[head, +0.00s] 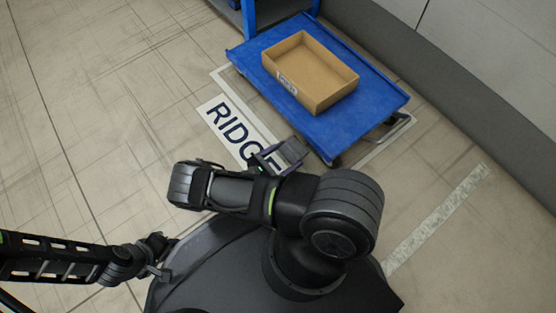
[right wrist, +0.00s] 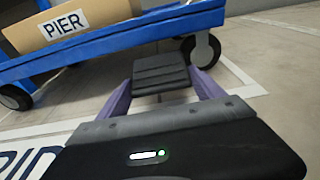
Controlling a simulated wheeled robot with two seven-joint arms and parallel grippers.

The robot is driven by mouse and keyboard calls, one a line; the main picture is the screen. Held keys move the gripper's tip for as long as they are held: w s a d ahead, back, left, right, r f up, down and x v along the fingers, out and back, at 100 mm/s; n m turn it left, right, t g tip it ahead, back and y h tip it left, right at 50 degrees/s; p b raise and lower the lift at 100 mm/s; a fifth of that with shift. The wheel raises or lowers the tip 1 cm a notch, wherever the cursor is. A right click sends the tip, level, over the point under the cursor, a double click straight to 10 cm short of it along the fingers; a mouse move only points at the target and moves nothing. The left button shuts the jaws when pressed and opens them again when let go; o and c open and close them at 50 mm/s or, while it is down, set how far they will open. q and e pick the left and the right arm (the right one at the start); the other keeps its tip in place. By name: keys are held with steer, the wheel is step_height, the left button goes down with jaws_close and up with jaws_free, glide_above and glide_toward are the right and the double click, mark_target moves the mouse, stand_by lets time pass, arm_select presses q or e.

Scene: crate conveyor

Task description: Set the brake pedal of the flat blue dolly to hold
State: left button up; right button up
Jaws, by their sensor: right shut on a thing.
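The flat blue dolly (head: 385,98) stands on the floor at upper right; its blue edge also shows in the right wrist view (right wrist: 110,40). The brake pedal, a dark ribbed plate (head: 293,148), sticks out at the dolly's near side. In the right wrist view the pedal (right wrist: 160,68) lies between the purple fingers of my right gripper (right wrist: 163,80), which is shut on it. I cannot tell whether the pedal is up or down. My left gripper (head: 157,262) is low at the left, away from the dolly; its jaws are too small to read.
An open cardboard box (head: 338,97) labelled PIER sits on the dolly. Black casters (right wrist: 201,50) stand under it. A white floor sign (head: 225,120) with dark letters lies beside the dolly. A blue frame (head: 249,20) stands behind, a grey wall at right. The left floor is clear.

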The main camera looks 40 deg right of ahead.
stand_by(0.4)
steer(key=o, duration=2.1)
steer(key=shift+a, duration=0.1)
steer(key=a, duration=0.5)
steer(key=a+r+p, duration=0.1)
steer(key=a, duration=0.1)
steer(key=shift+a, duration=0.3)
steer(key=shift+r, duration=0.1)
